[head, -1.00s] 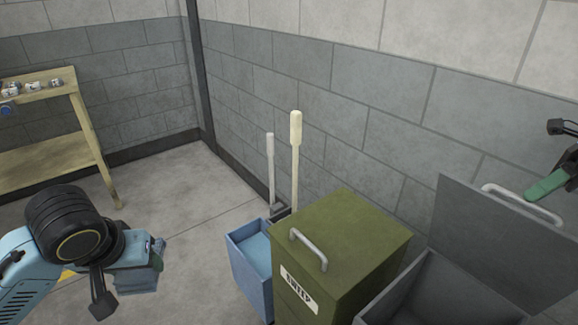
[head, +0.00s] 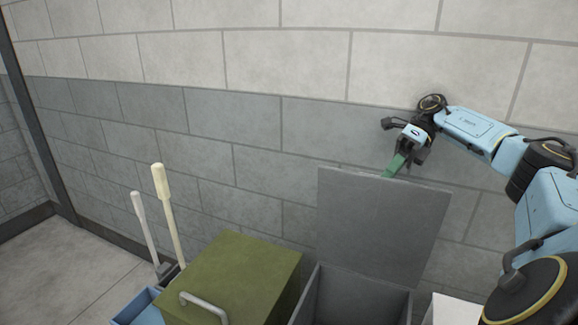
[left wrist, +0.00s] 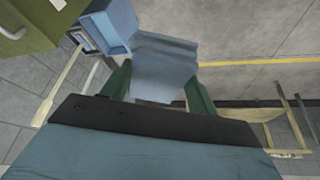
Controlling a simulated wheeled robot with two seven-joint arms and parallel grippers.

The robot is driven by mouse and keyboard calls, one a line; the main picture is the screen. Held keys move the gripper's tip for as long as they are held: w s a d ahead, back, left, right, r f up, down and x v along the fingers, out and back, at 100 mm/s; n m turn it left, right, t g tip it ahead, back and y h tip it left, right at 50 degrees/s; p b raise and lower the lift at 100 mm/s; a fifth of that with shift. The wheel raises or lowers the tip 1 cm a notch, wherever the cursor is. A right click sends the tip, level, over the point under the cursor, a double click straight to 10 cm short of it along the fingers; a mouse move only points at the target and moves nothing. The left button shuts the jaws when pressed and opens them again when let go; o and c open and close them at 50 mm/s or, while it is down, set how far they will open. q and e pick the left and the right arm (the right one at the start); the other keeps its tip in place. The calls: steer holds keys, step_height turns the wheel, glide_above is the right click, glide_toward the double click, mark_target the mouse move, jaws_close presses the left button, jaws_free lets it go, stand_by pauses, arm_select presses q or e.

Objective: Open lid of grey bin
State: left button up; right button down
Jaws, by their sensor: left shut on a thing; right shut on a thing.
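The grey bin (head: 360,292) stands at the bottom centre-right of the head view, its inside showing. Its lid (head: 380,215) stands raised and steep, leaning toward the wall. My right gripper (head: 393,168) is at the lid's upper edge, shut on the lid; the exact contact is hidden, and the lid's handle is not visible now. My left gripper (left wrist: 158,88) shows only in the left wrist view, its green fingers shut on a blue-grey cloth-like thing (left wrist: 165,60).
An olive-green bin (head: 235,270) with a metal handle stands left of the grey bin. A blue bin (head: 140,308) and two upright pale handles (head: 165,205) are further left. A block wall (head: 250,130) is close behind. Open floor (head: 65,265) lies at the left.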

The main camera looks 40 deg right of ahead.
arm_select(q)
steer(key=shift+f, duration=0.1)
arm_select(e)
steer(key=c, duration=1.7)
jaws_free()
steer(key=shift+s+f, duration=0.1)
steer(key=shift+f, duration=0.75)
arm_select(q)
steer(key=shift+w+d, duration=0.15)
steer(key=shift+d, duration=0.05)
arm_select(e)
steer(key=shift+o, duration=1.2)
steer(key=shift+d, duration=0.2)
arm_select(q)
steer(key=shift+a, duration=0.1)
arm_select(e)
steer(key=shift+a+r, duration=0.1)
steer(key=shift+r, duration=0.05)
steer(key=shift+r, duration=0.15)
